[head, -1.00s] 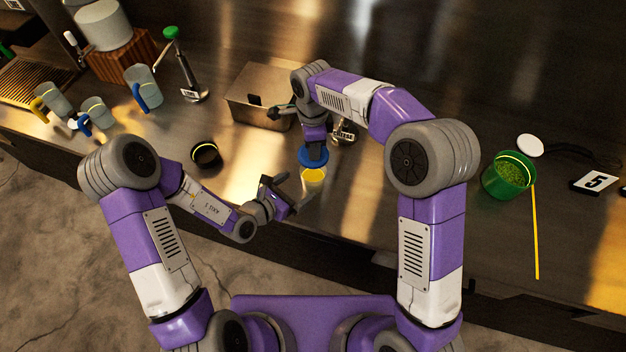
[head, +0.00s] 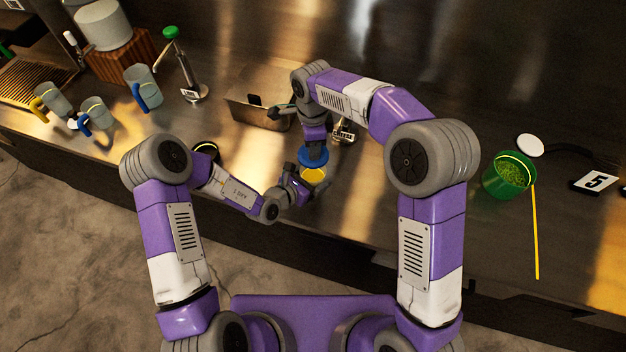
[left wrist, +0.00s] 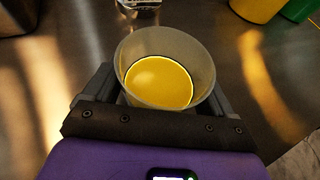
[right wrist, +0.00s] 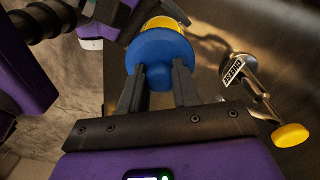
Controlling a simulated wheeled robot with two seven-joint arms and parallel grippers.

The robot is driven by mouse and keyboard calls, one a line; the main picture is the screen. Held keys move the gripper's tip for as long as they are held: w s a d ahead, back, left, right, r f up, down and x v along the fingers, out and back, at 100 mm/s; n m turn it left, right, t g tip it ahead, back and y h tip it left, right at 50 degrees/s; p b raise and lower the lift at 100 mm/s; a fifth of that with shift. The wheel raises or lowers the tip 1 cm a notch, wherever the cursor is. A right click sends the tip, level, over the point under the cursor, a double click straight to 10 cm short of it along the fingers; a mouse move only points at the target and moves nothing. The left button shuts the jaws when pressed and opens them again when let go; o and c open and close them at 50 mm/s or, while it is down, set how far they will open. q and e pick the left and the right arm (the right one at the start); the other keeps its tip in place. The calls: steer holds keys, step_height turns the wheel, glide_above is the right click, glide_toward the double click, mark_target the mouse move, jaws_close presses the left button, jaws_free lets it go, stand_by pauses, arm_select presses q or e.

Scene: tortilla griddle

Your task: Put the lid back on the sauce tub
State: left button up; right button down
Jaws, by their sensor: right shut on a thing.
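The sauce tub is a pale, translucent cup with yellow sauce in it. It stands on the counter in the head view (head: 315,175) and shows uncovered and upright in the left wrist view (left wrist: 190,62). My left gripper (head: 303,184) is low at the tub, with its open fingers on either side of it in the left wrist view (left wrist: 158,95). The blue lid (head: 312,157) is held by its knob in my right gripper (right wrist: 160,80). The lid (right wrist: 160,48) is apart from the tub's opening, just behind it in the head view.

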arm_select(q)
steer(key=c, duration=1.1)
steer(key=shift+o, duration=0.2)
arm_select(e)
steer(key=shift+f, duration=2.5)
steer(key=shift+f, duration=0.85)
steer(key=shift+f, duration=0.65)
steer(key=c, duration=0.7)
jaws_free()
steer(key=shift+c, duration=0.2)
step_height(320, 180, up, 12)
steer(key=shift+a+r, duration=0.1)
